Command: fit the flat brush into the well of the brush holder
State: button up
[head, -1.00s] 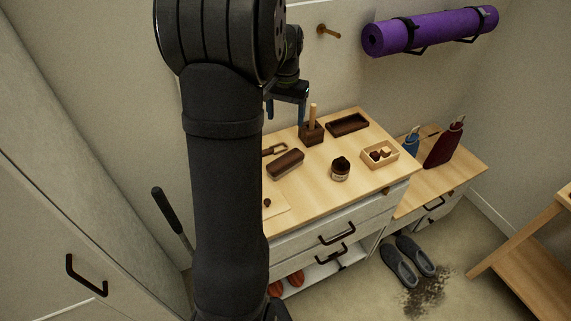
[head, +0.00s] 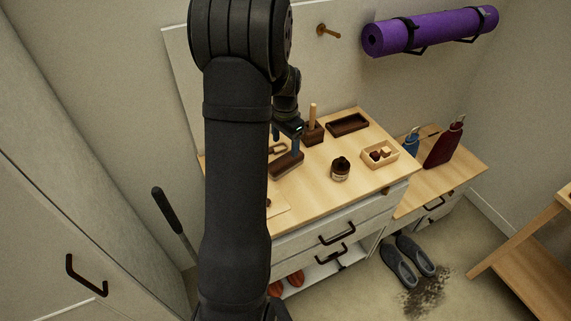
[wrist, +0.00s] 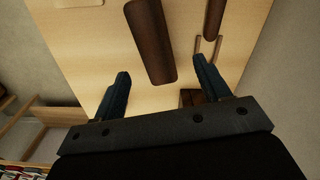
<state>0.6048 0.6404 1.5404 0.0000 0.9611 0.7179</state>
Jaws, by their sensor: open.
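The flat brush, a dark brown block with rounded ends, lies on the light wooden top in the head view (head: 287,166). It also shows in the wrist view (wrist: 150,40). My gripper (head: 286,142) is open and empty. Its blue fingers hang over the brush area, and in the wrist view (wrist: 160,68) the brush's near end shows between them. A dark rectangular tray with a sunken middle (head: 348,123), which looks like the brush holder, sits at the back right of the top. Its well looks empty.
A dark block (head: 314,135) with an upright light stick stands near my gripper. A thin frame (wrist: 207,47) and another dark piece (wrist: 214,16) lie beside the brush. A jar (head: 340,170) and a small box (head: 380,154) stand to the right.

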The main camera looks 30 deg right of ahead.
aim_at(286, 159)
jog(key=shift+s+a+f, duration=0.1)
jog(key=shift+s+f, duration=0.1)
jog(key=shift+f, duration=1.5)
jog(key=shift+s+a+f, duration=0.1)
jog(key=shift+s+f, duration=0.05)
jog(key=shift+f, duration=1.5)
jog(key=c, duration=1.1)
jog(key=shift+r, duration=0.1)
